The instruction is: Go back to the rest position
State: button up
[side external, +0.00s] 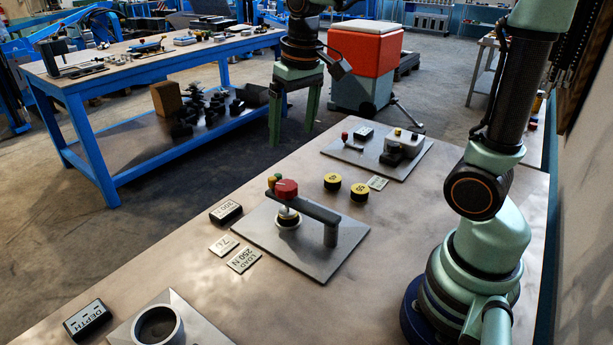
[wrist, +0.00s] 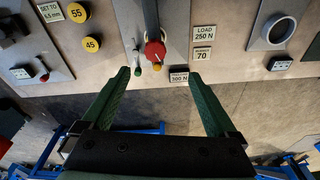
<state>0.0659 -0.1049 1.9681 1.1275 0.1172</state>
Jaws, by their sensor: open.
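My gripper (side external: 294,138) hangs fingers down at the top of the side view, apart from the workbench (side external: 180,260). Its two green fingers are spread wide with nothing between them; it also shows in the wrist view (wrist: 161,78). Beyond the fingertips in the wrist view is a press station with a red knob (wrist: 155,51). In the side view the red knob (side external: 286,189) tops the press, above a round seat (side external: 289,220) on a grey plate (side external: 270,245). What lies in the seat is hard to tell.
Yellow discs (side external: 332,181) (side external: 360,191) stand on the bench by a far station (side external: 400,150). Label plates (side external: 243,260), a black display (side external: 226,212) and a ring fixture (side external: 158,328) lie nearer. A blue table (side external: 165,60) and red box (side external: 365,50) stand beyond.

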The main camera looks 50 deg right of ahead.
jog(key=s+a+n+t, duration=0.2)
jog(key=s+t, duration=0.1)
jog(key=s, duration=0.5)
jog(key=shift+a+t, duration=0.2)
jog(key=shift+t, duration=0.2)
jog(key=shift+r, duration=0.15)
jog(key=m+g, duration=0.3)
jog(key=g, duration=0.3)
send_over(286, 185)
notch_tip(286, 185, down, 3)
notch_tip(286, 185, down, 12)
jog(key=shift+d+f, duration=0.1)
dwell(0.3)
